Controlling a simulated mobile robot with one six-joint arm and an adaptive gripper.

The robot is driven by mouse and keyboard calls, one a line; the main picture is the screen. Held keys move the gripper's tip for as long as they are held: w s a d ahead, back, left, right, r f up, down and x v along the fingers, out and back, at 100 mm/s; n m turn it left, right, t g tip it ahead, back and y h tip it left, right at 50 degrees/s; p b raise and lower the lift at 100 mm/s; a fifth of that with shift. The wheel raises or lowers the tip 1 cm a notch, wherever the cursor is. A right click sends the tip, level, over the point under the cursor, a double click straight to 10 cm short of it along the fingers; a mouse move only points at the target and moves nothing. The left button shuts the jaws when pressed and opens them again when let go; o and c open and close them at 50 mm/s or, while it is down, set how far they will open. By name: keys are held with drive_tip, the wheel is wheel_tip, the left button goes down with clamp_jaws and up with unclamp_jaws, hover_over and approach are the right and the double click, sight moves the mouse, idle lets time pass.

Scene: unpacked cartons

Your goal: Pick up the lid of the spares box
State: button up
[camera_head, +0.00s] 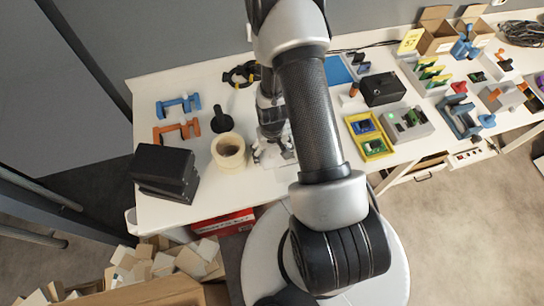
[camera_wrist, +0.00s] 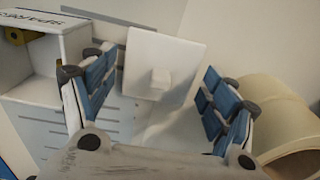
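The lid is a white square plate (camera_wrist: 164,62) with a small block-like knob in its middle, facing my wrist camera. My gripper (camera_wrist: 158,98) is open, with its blue-padded fingers to the left and right of the lid in the wrist view. No finger visibly grips the knob. The spares box is a white open box (camera_wrist: 32,82) at the left of the wrist view, lettered on its upper edge, with a dark yellow piece inside. In the head view my gripper (camera_head: 272,152) is low over the table, and my arm hides much of this spot.
A cream tape roll (camera_head: 229,152) stands close left of my gripper and also shows at right in the wrist view (camera_wrist: 262,110). Black boxes (camera_head: 164,172) stand at the table's front left. A yellow tray (camera_head: 376,148) and several small devices lie to the right.

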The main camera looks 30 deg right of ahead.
sight(272, 153)
drive_tip(key=c, duration=0.7)
drive_tip(key=shift+s, duration=0.1)
drive_tip(key=shift+c, duration=0.4)
drive_tip(key=shift+s, duration=0.1)
drive_tip(key=shift+r, duration=0.3)
drive_tip(key=shift+c, duration=1.2)
drive_tip(key=shift+r, duration=0.4)
clamp_jaws()
wheel_tip(272, 153, up, 19)
drive_tip(key=p, duration=0.5)
drive_tip(key=shift+w+f+p, duration=0.15)
drive_tip(key=shift+w+p, duration=0.05)
drive_tip(key=shift+p, duration=0.1)
